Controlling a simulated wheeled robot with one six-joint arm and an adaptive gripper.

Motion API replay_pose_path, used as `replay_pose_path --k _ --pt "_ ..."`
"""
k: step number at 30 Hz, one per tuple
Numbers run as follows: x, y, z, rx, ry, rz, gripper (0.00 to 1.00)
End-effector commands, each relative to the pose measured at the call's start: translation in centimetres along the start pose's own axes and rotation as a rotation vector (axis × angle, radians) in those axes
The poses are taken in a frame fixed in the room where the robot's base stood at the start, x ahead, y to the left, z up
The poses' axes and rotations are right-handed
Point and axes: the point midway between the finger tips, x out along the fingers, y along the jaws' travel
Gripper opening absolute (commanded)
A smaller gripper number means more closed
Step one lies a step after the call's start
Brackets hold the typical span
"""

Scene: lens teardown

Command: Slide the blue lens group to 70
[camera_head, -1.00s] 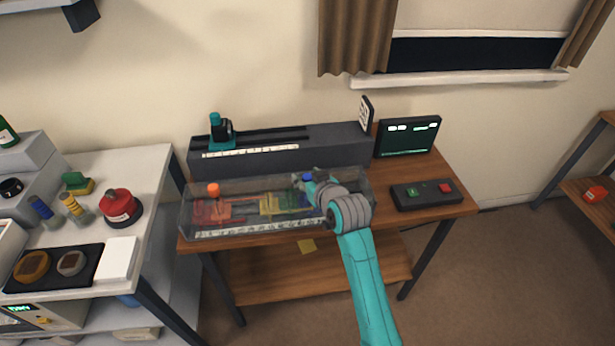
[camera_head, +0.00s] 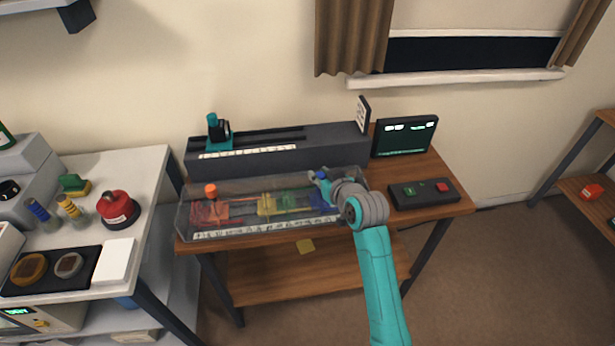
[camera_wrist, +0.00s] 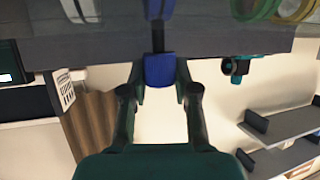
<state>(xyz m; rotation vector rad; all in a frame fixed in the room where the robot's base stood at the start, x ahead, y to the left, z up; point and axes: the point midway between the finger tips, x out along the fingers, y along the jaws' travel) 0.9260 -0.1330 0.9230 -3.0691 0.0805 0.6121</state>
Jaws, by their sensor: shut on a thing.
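The clear lens box (camera_head: 185,222) sits on the wooden table, with coloured groups inside and a white scale strip (camera_head: 225,234) along its lower front. The blue lens group (camera_head: 320,200) is at the right part of the box, and its blue knob (camera_head: 321,174) stands above the lid. My gripper (camera_head: 323,178) is at this knob. In the wrist view, my gripper (camera_wrist: 160,80) has its two fingers shut on either side of the blue knob (camera_wrist: 160,70), whose stem runs into the box. The scale numbers are too small to read, so the group's exact mark cannot be told.
A red group with an orange knob (camera_head: 211,190) is at the box's left; yellow (camera_head: 267,204) and green (camera_head: 290,201) groups are mid-box. Behind stands a dark rail bench (camera_head: 330,153) with a teal carriage (camera_head: 217,133). A screen (camera_head: 405,136) and button panel (camera_head: 424,193) are right.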

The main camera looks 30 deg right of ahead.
Motion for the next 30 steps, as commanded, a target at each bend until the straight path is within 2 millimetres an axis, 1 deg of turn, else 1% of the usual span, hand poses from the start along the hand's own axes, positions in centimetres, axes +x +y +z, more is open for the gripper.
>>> replay_pose_path --k 1,3,6,10,19,20,21,22,23,30 --pt "-0.3 1.3 0.1 0.003 -0.001 0.006 0.00" --pt "-0.6 2.5 0.2 0.002 0.000 0.006 0.00" --pt "-0.9 3.7 0.4 0.001 0.001 0.004 0.00" --pt "-1.1 4.4 0.5 0.000 0.001 0.003 0.00" --pt "-1.1 4.6 0.5 -0.002 0.000 0.006 0.00" --pt "-1.1 4.6 0.5 -0.002 0.000 0.006 0.34" --pt "-1.1 4.6 0.5 -0.002 0.000 0.007 0.44" --pt "-1.1 4.6 0.5 -0.002 0.000 0.007 0.52" --pt "-1.1 4.6 0.5 -0.002 0.000 0.006 0.56" --pt "-1.1 4.5 0.5 -0.001 0.001 0.003 0.56"
